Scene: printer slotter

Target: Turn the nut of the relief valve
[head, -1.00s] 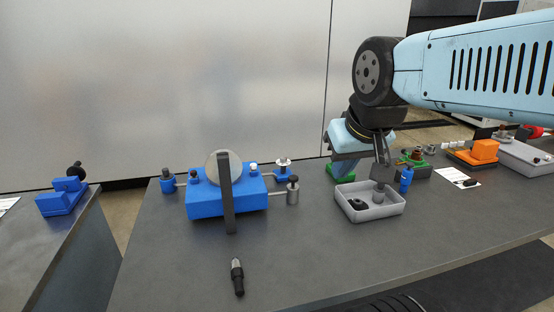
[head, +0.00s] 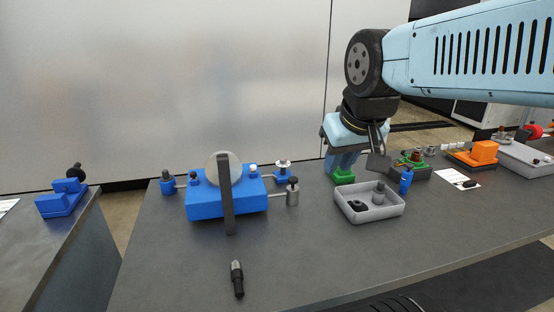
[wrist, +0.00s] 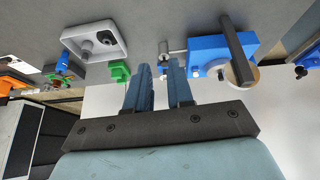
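A blue unit (head: 226,200) with a grey disc (head: 222,167) and a dark upright bar stands on the table; it also shows at the right of the wrist view (wrist: 204,46). A small blue fitting with a silver top (head: 283,170) stands behind its right end. A grey cylinder with a dark knob (head: 292,191) joins its right side by a rod. None is labelled, so I cannot tell which part is the relief valve's nut. My gripper (head: 341,166) is to the right of these parts, close above a green block (head: 342,177). Its blue fingers (wrist: 159,68) stand apart, with nothing held between them.
A grey tray (head: 372,216) holding dark and grey parts lies in front of my gripper. A small blue cylinder (head: 405,184) and an orange unit (head: 482,151) are to the right. A dark pen-like tool (head: 237,278) lies at the front. The table around it is clear.

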